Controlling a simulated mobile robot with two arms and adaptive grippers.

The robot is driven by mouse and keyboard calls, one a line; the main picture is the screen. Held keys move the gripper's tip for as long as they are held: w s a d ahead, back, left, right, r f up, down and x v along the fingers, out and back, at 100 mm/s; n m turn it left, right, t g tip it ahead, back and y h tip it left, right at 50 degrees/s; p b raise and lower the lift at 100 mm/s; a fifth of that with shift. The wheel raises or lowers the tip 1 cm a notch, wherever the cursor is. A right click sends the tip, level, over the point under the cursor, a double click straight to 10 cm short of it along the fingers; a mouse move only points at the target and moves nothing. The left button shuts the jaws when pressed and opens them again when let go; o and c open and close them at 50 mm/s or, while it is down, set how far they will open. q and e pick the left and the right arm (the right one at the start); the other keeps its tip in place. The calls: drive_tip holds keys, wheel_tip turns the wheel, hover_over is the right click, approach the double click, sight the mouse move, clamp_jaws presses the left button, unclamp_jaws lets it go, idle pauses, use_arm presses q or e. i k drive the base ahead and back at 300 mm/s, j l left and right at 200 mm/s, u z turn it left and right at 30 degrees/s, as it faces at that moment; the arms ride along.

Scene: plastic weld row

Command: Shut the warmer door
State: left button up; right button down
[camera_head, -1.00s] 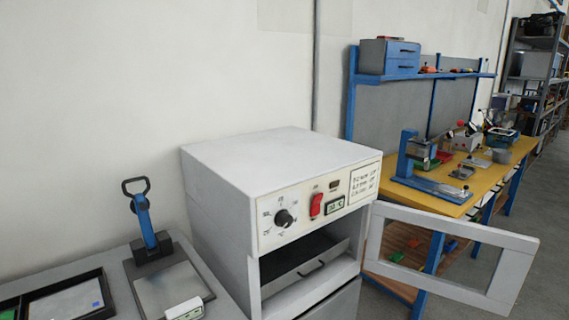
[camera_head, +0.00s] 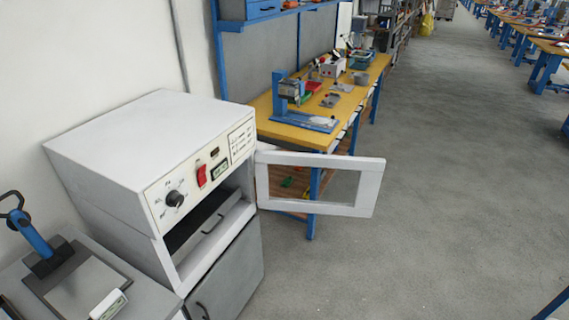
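The warmer (camera_head: 128,135) is a white box on a grey cabinet at the left of the head view. Its front panel has a black knob, a red switch and a small display. Its door (camera_head: 318,211), a white frame around a window opening, stands wide open to the right, hinged at the warmer's right front edge. Inside the open chamber a dark drawer or tray (camera_head: 210,218) with a handle shows. Neither of my grippers is in view.
A grey bench (camera_head: 150,299) with a blue-handled press (camera_head: 38,242) stands at the left. A yellow workbench (camera_head: 290,132) with blue legs and tools stands behind the door. Grey floor (camera_head: 450,200) is open to the right. More workbenches stand at the far right.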

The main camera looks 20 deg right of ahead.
sight(372, 170)
drive_tip(key=i+l+z, duration=0.2)
drive_tip(key=l+z, duration=0.2)
drive_tip(key=l, duration=0.2)
drive_tip(key=i+l+z, duration=0.65)
drive_tip(key=l+z, duration=0.2)
drive_tip(key=i+l+z, duration=0.55)
drive_tip(key=i+z, duration=0.25)
drive_tip(key=i+u, duration=0.35)
drive_tip(key=i+l+u, duration=0.3)
drive_tip(key=i, duration=0.2)
drive_tip(key=i+u, duration=0.15)
drive_tip(key=u, duration=0.3)
drive_tip(key=i+u, duration=0.15)
drive_tip(key=u, duration=0.3)
drive_tip(key=i+l+u, duration=0.15)
drive_tip(key=u, duration=0.3)
drive_tip(key=i+l+u, duration=0.1)
drive_tip(key=u, duration=0.4)
drive_tip(key=i+l+u, duration=0.1)
drive_tip(key=l+u, duration=0.2)
drive_tip(key=u, duration=0.15)
